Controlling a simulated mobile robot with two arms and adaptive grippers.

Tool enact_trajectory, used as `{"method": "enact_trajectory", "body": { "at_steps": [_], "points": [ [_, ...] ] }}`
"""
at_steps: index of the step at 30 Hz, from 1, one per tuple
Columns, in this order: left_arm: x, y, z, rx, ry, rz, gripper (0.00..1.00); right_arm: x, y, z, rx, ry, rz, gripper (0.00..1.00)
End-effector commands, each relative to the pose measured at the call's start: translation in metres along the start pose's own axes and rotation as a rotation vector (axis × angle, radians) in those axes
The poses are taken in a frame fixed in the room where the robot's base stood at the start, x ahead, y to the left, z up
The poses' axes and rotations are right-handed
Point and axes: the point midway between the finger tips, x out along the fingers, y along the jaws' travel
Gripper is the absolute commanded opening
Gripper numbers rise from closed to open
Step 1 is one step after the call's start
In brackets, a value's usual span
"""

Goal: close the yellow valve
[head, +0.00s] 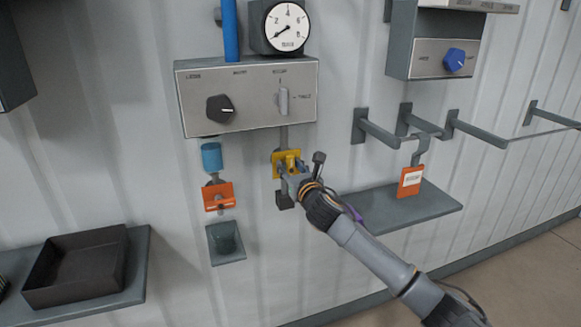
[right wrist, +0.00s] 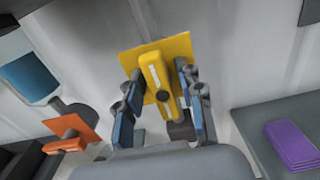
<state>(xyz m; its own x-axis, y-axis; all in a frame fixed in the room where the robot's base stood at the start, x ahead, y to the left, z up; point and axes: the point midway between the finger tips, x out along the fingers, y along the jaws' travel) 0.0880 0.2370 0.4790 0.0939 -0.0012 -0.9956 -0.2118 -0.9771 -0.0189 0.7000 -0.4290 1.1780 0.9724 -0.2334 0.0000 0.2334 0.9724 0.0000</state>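The yellow valve (head: 278,157) is on the wall under the grey control box, with a vertical pipe above it and a dark end piece below. In the right wrist view its square yellow plate (right wrist: 130,58) shows behind a yellow bar handle (right wrist: 157,82) with a dark centre bolt. My right gripper (head: 299,168) is at the valve, coming from the lower right. In the right wrist view its blue-padded fingers (right wrist: 160,100) stand apart on either side of the handle, with a gap at the left finger. Contact at the right finger is unclear. My left gripper is not in view.
An orange valve (head: 218,205) hangs left under a blue cylinder (head: 211,157). The control box (head: 248,110) with knob and gauge is above. Wall hooks (head: 378,134) and a shelf (head: 425,206) are right. A dark tray (head: 75,294) sits lower left.

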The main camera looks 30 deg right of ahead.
Motion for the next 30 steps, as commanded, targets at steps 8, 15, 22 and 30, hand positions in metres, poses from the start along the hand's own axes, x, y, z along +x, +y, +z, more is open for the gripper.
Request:
{"method": "enact_trajectory", "body": {
  "at_steps": [8, 15, 22, 30],
  "points": [
    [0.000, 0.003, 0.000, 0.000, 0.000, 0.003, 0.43, 0.000, 0.000, 0.000, 0.000, 0.000, 0.000, 0.00],
    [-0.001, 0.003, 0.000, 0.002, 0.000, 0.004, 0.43, 0.000, -0.001, 0.000, 0.029, 0.000, -0.001, 0.00],
    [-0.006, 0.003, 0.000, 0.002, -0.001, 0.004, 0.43, 0.000, -0.002, 0.001, 0.146, 0.000, 0.000, 0.00],
    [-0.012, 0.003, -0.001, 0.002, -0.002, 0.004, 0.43, 0.000, -0.003, 0.000, 0.385, 0.001, -0.001, 0.00]
  ]
}}
